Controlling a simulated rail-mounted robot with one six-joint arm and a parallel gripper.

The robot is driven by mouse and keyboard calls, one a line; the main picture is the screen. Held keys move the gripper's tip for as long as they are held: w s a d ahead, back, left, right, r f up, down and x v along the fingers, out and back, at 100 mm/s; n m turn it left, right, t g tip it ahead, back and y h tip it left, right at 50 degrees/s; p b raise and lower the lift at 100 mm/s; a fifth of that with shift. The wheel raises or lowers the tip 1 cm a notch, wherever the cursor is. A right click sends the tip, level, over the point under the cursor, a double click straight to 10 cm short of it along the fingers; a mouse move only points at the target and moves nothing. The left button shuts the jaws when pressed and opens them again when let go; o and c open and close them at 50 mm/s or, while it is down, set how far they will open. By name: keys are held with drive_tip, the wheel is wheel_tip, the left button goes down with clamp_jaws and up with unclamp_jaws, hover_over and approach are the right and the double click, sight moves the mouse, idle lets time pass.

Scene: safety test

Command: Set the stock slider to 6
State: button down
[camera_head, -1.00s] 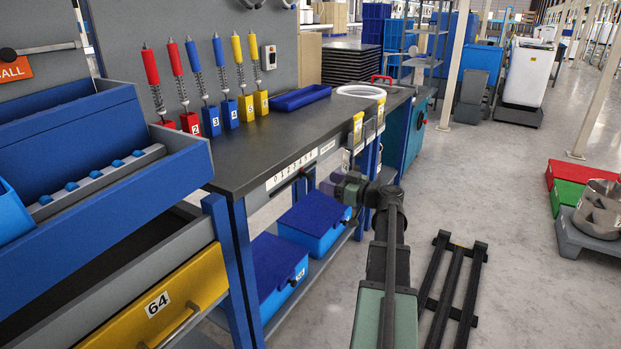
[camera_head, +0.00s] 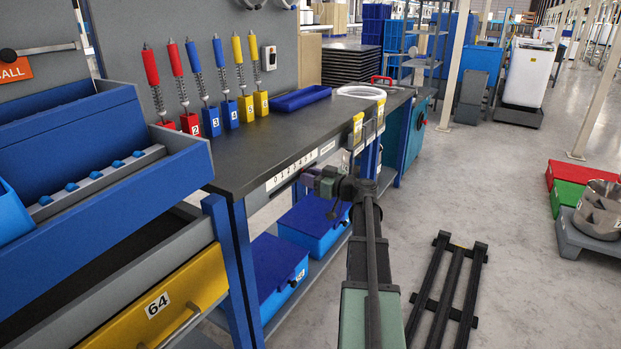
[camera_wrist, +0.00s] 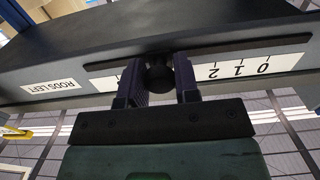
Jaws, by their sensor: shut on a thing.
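The stock slider's number scale (camera_head: 292,170) is a white strip on the bench's front edge. In the wrist view it appears upside down, with 0, 1 and 2 readable on the scale (camera_wrist: 240,70) at the right. The black slider knob (camera_wrist: 158,76) sits on the strip to the left of the 2. My gripper (camera_wrist: 160,85) is shut on the knob, one finger on each side. The fingers hide the numbers around it, so the exact value cannot be read. In the head view my gripper (camera_head: 318,180) is at the bench edge.
A "RODS LEFT" label (camera_wrist: 50,86) is beside the scale. Blue bins (camera_head: 312,225) stand on the shelf under the bench. Yellow-tagged items (camera_head: 358,128) hang on the bench edge further along. A black rack (camera_head: 445,290) lies on the floor at the right.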

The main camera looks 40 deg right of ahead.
drive_tip(key=d, duration=0.2)
drive_tip(key=w+d, duration=0.1)
drive_tip(key=d, duration=0.1)
drive_tip(key=w+d, duration=0.1)
drive_tip(key=d, duration=0.1)
drive_tip(key=shift+d, duration=0.1)
drive_tip(key=c, duration=0.9)
unclamp_jaws()
drive_tip(key=shift+d, duration=0.1)
drive_tip(key=shift+o, duration=0.3)
approach(312, 166)
drive_tip(key=v, duration=0.4)
drive_tip(key=shift+s, duration=0.2)
